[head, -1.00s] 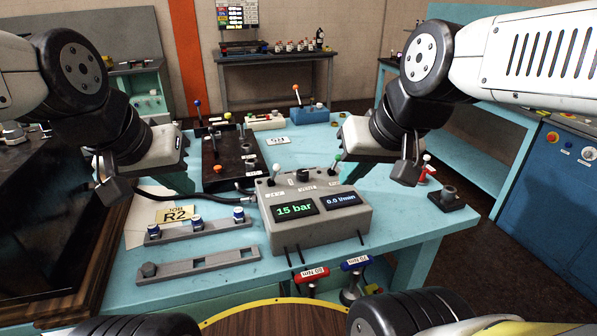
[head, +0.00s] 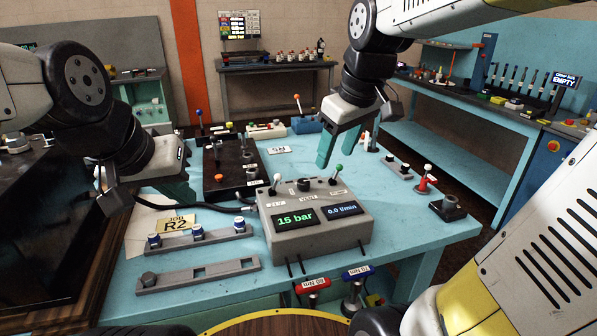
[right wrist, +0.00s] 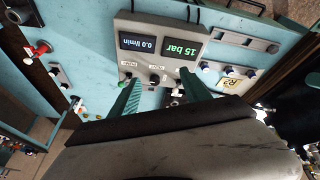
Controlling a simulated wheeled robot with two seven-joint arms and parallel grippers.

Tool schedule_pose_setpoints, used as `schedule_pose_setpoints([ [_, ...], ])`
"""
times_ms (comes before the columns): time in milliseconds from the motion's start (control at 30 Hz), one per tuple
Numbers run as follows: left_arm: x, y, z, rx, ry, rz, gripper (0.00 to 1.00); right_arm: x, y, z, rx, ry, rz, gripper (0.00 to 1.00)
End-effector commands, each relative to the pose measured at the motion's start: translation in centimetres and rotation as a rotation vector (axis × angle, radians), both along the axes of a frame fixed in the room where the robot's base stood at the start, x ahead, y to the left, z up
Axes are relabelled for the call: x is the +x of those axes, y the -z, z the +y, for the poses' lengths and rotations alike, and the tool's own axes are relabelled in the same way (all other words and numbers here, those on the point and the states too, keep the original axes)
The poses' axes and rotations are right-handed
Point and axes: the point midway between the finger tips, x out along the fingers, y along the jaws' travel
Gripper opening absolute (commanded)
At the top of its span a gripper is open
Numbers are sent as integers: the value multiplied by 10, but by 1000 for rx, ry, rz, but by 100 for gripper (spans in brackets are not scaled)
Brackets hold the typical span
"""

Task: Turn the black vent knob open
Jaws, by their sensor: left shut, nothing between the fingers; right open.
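The grey box (head: 318,225) with two displays, 15 bar and 0.0 l/min, stands on the turquoise table. The black vent knob (head: 303,185) sits on its top between a white-tipped lever (head: 275,181) and a green-tipped lever (head: 337,170). In the right wrist view the knob (right wrist: 155,79) appears between my finger ends. My right gripper (head: 324,160) is open and empty, above and behind the box, fingers pointing down, apart from the knob. My left gripper (head: 184,194) is shut and empty, left of the box. The knob's pointer direction is too small to tell.
A black block (head: 233,165) with knobs and levers stands behind left of the box. A black hose (head: 222,208) runs to the box's left side. Grey rails (head: 198,275) lie at the front left.

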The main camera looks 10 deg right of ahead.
Motion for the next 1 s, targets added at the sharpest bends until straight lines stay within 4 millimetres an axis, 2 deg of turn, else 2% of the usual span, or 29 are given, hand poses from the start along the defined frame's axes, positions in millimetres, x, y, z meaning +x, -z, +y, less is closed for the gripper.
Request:
schedule_pose_setpoints([
  [33, 0, 0, 0, 0, 0, 0, 0, 20, 3, 4, -38, -81, 30, 55],
  [200, 0, 0, 0, 0, 0, 0, 0, 79, 21, 16, -156, -381, 116, 55],
  [300, 0, 0, 0, 0, 0, 0, 0, 112, 37, 24, -206, -554, 163, 55],
  [433, 0, 0, 0, 0, 0, 0, 0, 144, 60, 33, -246, -737, 216, 55],
  [633, 0, 0, 0, 0, 0, 0, 0, 166, 82, 40, -267, -883, 254, 55],
  [767, 0, 0, 0, 0, 0, 0, 0, 168, 92, 41, -270, -904, 260, 55],
  [1000, 0, 0, 0, 0, 0, 0, 0, 168, 129, 41, -269, -901, 261, 55],
])
